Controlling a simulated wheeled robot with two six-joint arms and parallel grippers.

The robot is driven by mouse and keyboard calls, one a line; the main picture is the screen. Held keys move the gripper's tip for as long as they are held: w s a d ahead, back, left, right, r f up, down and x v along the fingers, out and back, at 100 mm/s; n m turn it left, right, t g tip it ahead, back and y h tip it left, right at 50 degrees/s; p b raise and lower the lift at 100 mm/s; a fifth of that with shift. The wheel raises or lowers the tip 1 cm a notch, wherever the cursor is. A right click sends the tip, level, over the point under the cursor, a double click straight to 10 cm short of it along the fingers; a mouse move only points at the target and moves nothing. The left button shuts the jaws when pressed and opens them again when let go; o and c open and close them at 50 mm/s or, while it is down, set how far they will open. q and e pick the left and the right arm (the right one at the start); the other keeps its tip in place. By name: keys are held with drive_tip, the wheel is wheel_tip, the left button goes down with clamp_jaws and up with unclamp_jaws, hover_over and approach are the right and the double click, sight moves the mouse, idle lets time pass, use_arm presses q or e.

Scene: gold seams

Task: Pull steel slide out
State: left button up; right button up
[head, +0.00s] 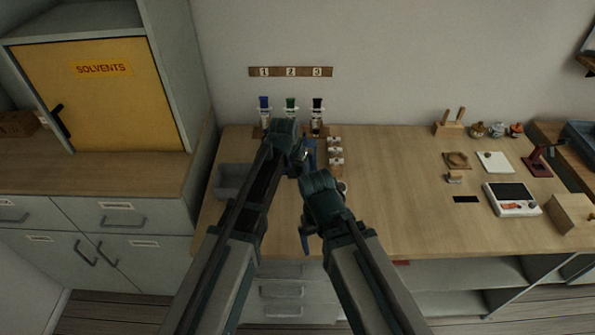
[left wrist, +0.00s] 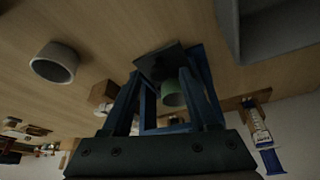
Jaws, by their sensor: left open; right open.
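I cannot pick out a steel slide with certainty in either view.
A grey bin (head: 232,182) sits left of my left arm. Three capped bottles (head: 291,106) stand behind, below a numbered strip (head: 290,72). A grey cup (left wrist: 55,63) shows in the left wrist view. The bench middle (head: 400,205) is clear.

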use_arm(q)
clamp_jaws()
idle(1.4)
